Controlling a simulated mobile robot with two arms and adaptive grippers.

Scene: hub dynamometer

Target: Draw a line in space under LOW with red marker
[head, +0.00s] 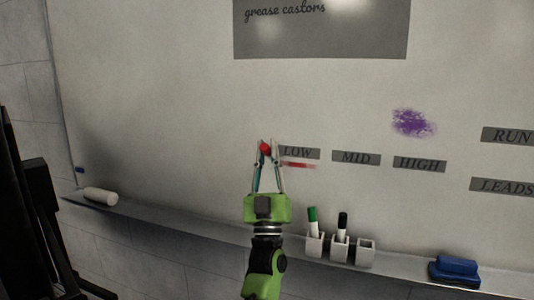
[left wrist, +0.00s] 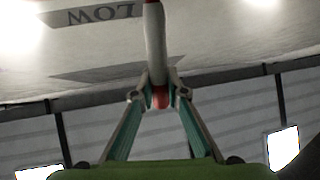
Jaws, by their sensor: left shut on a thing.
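My left gripper (head: 266,152) is shut on the red marker (head: 265,148) in front of the whiteboard, just left of the LOW label (head: 299,152). In the left wrist view the gripper (left wrist: 160,98) holds the marker (left wrist: 154,45), a white body with red at both ends, between its fingertips. The LOW label also shows there, upside down (left wrist: 100,13). A short red line (head: 298,165) runs under LOW on the board, fading at its right end. Whether the marker tip touches the board is not clear. My right gripper is not in view.
MID (head: 356,158) and HIGH (head: 419,164) labels sit to the right, below a purple smudge (head: 412,122). The ledge (head: 200,224) carries a white cylinder (head: 101,196), a holder (head: 340,248) with green (head: 312,220) and black (head: 342,224) markers, and a blue eraser (head: 455,268).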

